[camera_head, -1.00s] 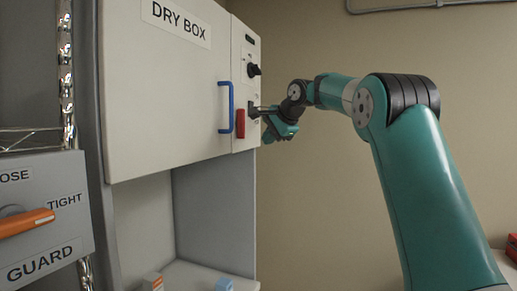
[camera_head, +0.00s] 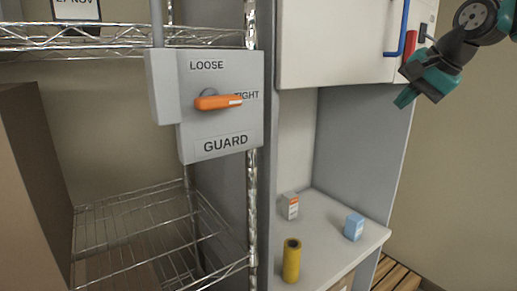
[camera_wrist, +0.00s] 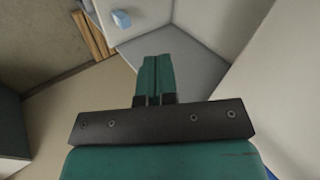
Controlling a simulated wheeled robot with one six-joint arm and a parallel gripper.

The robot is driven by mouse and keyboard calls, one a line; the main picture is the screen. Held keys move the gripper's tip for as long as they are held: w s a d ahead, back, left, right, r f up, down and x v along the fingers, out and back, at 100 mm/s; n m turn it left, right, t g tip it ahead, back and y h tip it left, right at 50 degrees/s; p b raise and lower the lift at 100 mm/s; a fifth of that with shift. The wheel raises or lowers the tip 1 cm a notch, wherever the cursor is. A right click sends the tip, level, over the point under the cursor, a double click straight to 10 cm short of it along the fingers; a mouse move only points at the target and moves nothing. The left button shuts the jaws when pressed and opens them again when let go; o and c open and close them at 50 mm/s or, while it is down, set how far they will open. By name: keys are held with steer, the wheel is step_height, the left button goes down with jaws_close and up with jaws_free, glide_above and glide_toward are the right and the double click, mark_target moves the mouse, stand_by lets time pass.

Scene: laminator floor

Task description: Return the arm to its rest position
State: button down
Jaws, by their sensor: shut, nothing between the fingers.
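My gripper (camera_head: 405,97) is at the upper right of the head view, in front of the dry box cabinet and below its blue handle. The teal fingers point down and to the left. In the wrist view the two fingers (camera_wrist: 151,78) lie together with nothing between them. The rest of my arm runs out of the head view at the right edge.
The white dry box (camera_head: 340,45) has a blue handle (camera_head: 396,28) and a red part (camera_head: 410,43). A grey guard box (camera_head: 222,120) with an orange lever (camera_head: 218,102) hangs by a wire rack (camera_head: 140,225). A yellow cylinder (camera_head: 291,262) and two small boxes stand on the shelf (camera_head: 335,225).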

steer(key=s+a+f+n+g+y+b, duration=0.1)
steer(key=s+a+f+n+g+b, duration=0.25)
steer(key=s+a+f+n, duration=0.7)
steer(key=s+a+f+n+g+b, duration=0.1)
steer(key=s+a+f+n+b, duration=0.1)
steer(key=s+f, duration=0.6)
steer(key=s+a+f+n+g+b, duration=0.2)
steer(key=s+f, duration=0.6)
steer(key=s, duration=0.5)
steer(key=shift+a+f+n, duration=0.35)
steer(key=shift+a+n, duration=0.5)
steer(key=shift+a, duration=0.25)
steer(key=c, duration=1.8)
jaws_free()
